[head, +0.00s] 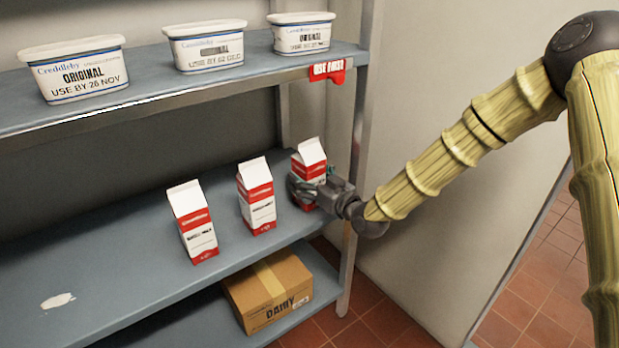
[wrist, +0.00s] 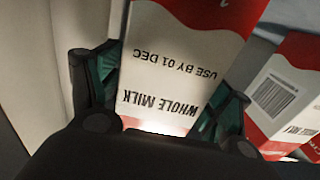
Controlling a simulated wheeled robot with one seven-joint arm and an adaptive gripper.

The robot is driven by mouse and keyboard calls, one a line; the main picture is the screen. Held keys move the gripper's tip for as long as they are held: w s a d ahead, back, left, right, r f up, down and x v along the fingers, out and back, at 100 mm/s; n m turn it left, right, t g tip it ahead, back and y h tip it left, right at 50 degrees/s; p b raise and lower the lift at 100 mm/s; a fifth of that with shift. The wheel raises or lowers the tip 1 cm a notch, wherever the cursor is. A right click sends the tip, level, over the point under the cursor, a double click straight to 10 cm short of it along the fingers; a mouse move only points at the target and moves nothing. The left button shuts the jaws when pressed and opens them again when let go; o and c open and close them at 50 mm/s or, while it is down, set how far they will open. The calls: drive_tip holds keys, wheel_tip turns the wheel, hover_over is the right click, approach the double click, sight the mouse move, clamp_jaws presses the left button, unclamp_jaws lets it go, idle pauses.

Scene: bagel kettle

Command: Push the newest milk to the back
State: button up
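Three red and white milk cartons stand in a row on the middle shelf: a left carton (head: 192,222), a middle carton (head: 257,196) and a right carton (head: 310,163). My gripper (head: 312,190) is at the right carton, low on its front, with a finger on each side. In the wrist view, the carton's face (wrist: 175,80) reads "WHOLE MILK" and "USE BY 01 DEC", upside down. My gripper's pads (wrist: 160,92) lie against both its edges, and it looks shut on the carton. A neighbouring carton (wrist: 285,95) shows at right. The other two cartons' dates are not readable.
The upper shelf (head: 150,95) holds three white tubs, with a red "USE FIRST" tag (head: 328,70) on its edge. A "DAIRY" box (head: 268,290) sits below. A post (head: 358,130) stands close right of my gripper. The middle shelf's left part (head: 90,260) is free, with a pale patch.

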drive_tip(key=c, duration=1.3)
drive_tip(key=shift+r, duration=0.1)
clamp_jaws()
drive_tip(key=shift+r+p, duration=0.1)
drive_tip(key=shift+p, duration=0.25)
drive_tip(key=shift+w+r+p, duration=0.1)
drive_tip(key=shift+r+p, duration=0.1)
drive_tip(key=shift+p, duration=0.7)
drive_tip(key=p, duration=0.4)
